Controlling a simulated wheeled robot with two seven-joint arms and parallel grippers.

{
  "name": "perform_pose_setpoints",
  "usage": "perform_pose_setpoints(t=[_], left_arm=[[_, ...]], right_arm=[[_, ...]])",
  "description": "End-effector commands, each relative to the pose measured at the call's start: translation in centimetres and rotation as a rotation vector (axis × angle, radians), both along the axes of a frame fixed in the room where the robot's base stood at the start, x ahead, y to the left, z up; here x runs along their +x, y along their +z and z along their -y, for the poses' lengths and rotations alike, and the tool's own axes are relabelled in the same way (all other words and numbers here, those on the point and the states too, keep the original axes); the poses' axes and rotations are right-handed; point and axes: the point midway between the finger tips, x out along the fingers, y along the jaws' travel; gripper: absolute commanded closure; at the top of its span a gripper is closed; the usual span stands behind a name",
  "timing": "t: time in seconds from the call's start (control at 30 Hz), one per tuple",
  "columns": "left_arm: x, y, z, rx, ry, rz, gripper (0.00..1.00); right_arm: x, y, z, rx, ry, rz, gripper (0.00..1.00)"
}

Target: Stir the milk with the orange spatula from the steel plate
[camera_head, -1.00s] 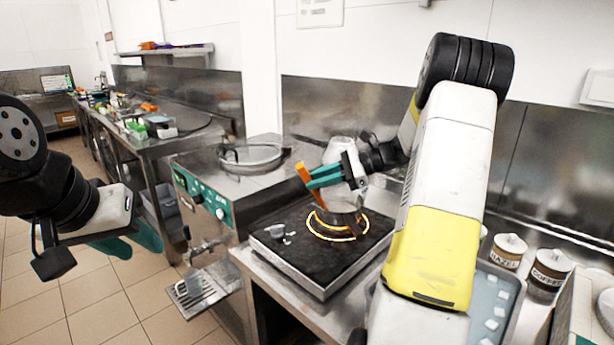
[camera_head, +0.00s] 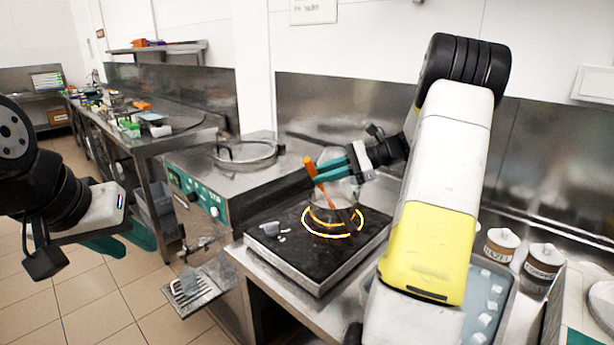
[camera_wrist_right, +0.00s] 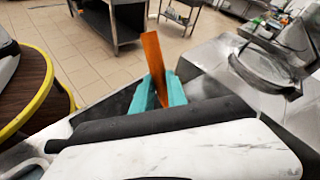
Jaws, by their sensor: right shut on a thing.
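The orange spatula (camera_head: 317,178) is held by my right gripper (camera_head: 318,173), whose teal fingers are shut on it. It stands steeply tilted above a glass vessel (camera_head: 338,190) on the glowing burner ring of the black cooktop. Its lower end reaches down into the vessel; I cannot clearly see the milk. In the right wrist view the spatula (camera_wrist_right: 153,65) stands up between the teal fingers (camera_wrist_right: 158,95). My left gripper (camera_head: 128,240) hangs over the floor at the left, away from the cooktop; its teal fingers appear apart. The steel plate is not clearly identifiable.
A batch freezer (camera_head: 200,165) with a teal panel is behind left. Labelled jars (camera_head: 501,245) and a tray (camera_head: 508,285) with white cubes are at right.

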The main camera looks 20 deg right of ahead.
Motion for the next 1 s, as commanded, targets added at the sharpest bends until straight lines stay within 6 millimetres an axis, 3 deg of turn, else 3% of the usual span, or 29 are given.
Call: perform_pose_setpoints(t=[1.0], left_arm=[[0.0,0.0,0.0,0.000,0.000,0.000,0.64]], right_arm=[[-2.1,7.0,-3.8,0.000,0.002,0.002,1.00]])
